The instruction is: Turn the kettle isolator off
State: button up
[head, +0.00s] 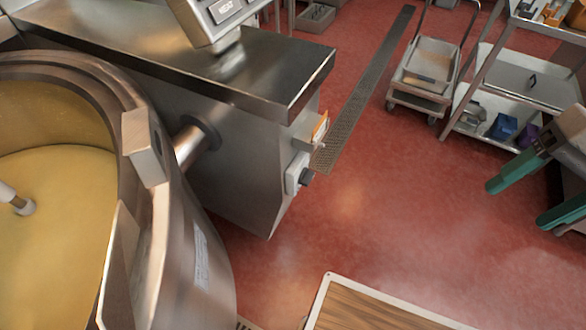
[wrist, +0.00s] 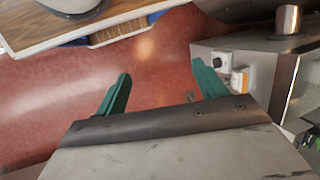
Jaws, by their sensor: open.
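The kettle isolator (head: 297,174) is a pale box with a dark round knob on the end face of the steel cabinet. It also shows in the wrist view (wrist: 220,60), just right of the right finger. The knob's setting is too small to read. My gripper (head: 515,205) is at the right edge of the head view, well apart from the isolator, above the red floor. In the wrist view (wrist: 161,70) its green fingers are spread wide with nothing between them. The kettle (head: 190,255) stands at the left, holding a yellow mix.
A small holder with an orange-edged item (head: 318,129) juts out above the isolator. A wood-topped surface (head: 365,308) is at the bottom. A cart (head: 425,68) and a steel shelf unit (head: 520,80) stand at the back right. Red floor between gripper and cabinet is clear.

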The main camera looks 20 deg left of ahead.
aim_at(307, 177)
jog(key=w+a+f+m+g+y, duration=0.3)
jog(key=w+a+f+y, duration=0.25)
jog(key=a, duration=0.45)
jog(key=w+a+f+m+g+y, duration=0.2)
jog(key=w+a+f+m+y, duration=0.25)
jog(key=w+a+f, duration=0.35)
jog(key=w+a+f+m+t+y, duration=0.1)
jog(key=a+f+m+t, duration=0.25)
jog(key=f, duration=0.45)
jog(key=a+f+m+t+y, duration=0.2)
jog(key=f+m, duration=0.2)
jog(key=f, duration=0.5)
jog(key=w+a+f+m+t+y, duration=0.1)
jog(key=a+f+m+t, duration=0.2)
jog(key=f, duration=0.5)
jog(key=shift+w+a, duration=0.2)
jog(key=shift+a, duration=2.5)
jog(key=shift+a, duration=0.15)
jog(key=shift+a+m, duration=0.3)
jog(key=shift+a, duration=0.15)
